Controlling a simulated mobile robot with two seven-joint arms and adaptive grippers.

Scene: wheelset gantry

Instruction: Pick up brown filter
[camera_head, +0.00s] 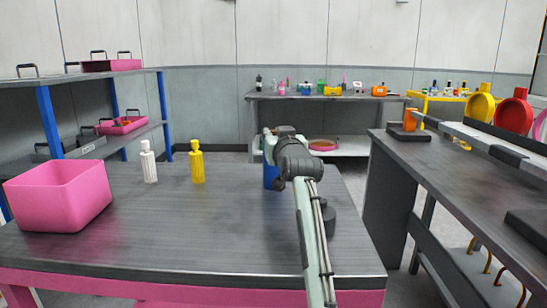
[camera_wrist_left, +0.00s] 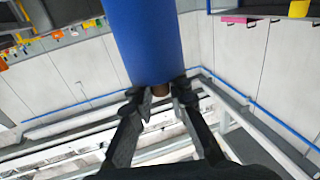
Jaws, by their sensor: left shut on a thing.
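My left gripper (camera_wrist_left: 158,92) is shut on the lower end of a large blue cylinder (camera_wrist_left: 147,42) in the left wrist view. A small brown end piece (camera_wrist_left: 160,89) of it shows between the fingertips. In the head view the blue cylinder (camera_head: 270,177) shows at the far right part of the near table, partly covered by my left arm. My left gripper (camera_head: 272,145) is there at its top, its fingers hard to make out. I cannot tell whether the cylinder touches the table. I see no wholly brown filter.
A pink bin (camera_head: 58,196), a white bottle (camera_head: 149,163) and a yellow bottle (camera_head: 197,162) stand on the near table (camera_head: 150,240). A dark round thing (camera_head: 329,220) is beside my arm. The table's front middle is clear. A grey bench (camera_head: 470,200) stands to the right.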

